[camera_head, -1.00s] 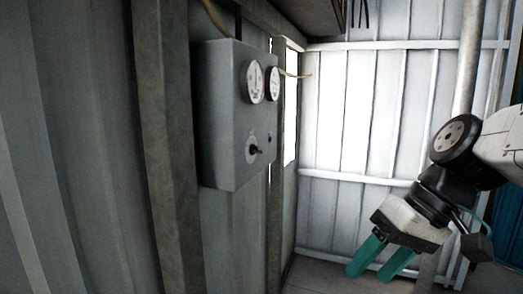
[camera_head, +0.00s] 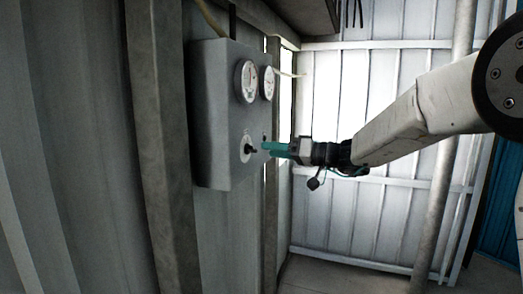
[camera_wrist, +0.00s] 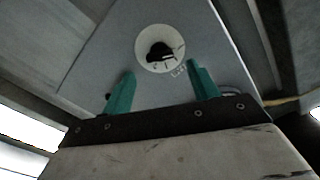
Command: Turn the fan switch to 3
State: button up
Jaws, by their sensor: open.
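The fan switch (camera_head: 251,149) is a black knob on a round white dial, low on the front of a grey control box (camera_head: 211,120) on the left wall. In the wrist view the knob (camera_wrist: 160,52) sits on its white dial (camera_wrist: 146,63), with small markings around it that I cannot read. My gripper (camera_head: 267,149) points left at the box, its teal fingers just short of the knob. In the wrist view my gripper (camera_wrist: 160,85) is open, with one finger on each side below the dial and nothing between them. Contact with the knob does not show.
Two round gauges, a nearer one (camera_head: 246,82) and a farther one (camera_head: 268,83), sit above the switch on the box. A grey post (camera_head: 160,130) stands left of the box. A pale pipe (camera_head: 445,170) stands at the right. Open floor (camera_head: 345,280) shows below my arm.

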aim_at(251, 149)
jog(key=shift+x, duration=2.15)
jog(key=c, duration=1)
